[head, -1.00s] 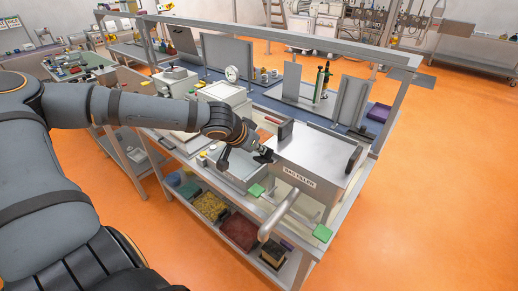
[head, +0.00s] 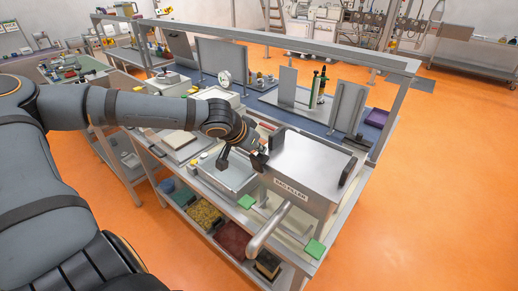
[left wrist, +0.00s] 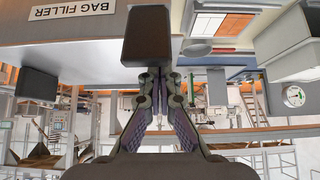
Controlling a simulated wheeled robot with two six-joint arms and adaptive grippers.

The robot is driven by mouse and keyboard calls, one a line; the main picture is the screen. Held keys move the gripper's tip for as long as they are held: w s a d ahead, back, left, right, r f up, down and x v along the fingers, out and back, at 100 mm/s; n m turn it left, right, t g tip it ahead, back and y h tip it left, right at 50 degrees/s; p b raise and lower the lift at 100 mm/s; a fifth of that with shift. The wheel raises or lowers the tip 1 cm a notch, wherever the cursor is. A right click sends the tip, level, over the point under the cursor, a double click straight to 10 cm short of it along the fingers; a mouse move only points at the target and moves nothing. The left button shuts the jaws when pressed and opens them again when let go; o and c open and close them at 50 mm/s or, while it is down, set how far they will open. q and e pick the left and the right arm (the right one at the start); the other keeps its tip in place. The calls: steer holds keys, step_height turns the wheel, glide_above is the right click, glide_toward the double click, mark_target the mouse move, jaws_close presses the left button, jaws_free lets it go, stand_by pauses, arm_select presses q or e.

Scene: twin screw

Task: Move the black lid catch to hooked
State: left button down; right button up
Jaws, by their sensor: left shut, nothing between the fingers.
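The steel bag filler (head: 310,160) stands on the bench with its name label on the front. It carries a black block (head: 278,138) at its left side and another black block (head: 348,170) at its right end. I cannot tell for sure which is the lid catch, nor its setting. My left gripper (head: 260,160) is shut and empty at the left side of the bag filler. In the left wrist view its fingertips (left wrist: 160,77) are together, close in front of a black block (left wrist: 147,35); contact is unclear. My right gripper is not in view.
A steel tray (head: 232,172) lies left of the bag filler. A bent grey pipe or handle (head: 270,230) juts out at the front, between a green pad (head: 247,201) and another green pad (head: 314,249). Coloured bins (head: 204,214) fill the lower shelf.

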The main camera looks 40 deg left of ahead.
arm_select(q)
steer(key=shift+w+f, duration=0.15)
steer(key=shift+w, duration=0.25)
steer(key=shift+s+r, duration=0.3)
steer(key=shift+r, duration=0.05)
steer(key=shift+r+p, duration=0.25)
steer(key=shift+p, duration=0.2)
steer(key=shift+r, duration=0.2)
steer(key=shift+w+p, duration=0.1)
steer(key=shift+p, duration=0.2)
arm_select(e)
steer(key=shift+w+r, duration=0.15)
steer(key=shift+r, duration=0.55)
arm_select(q)
steer(key=shift+r, duration=0.15)
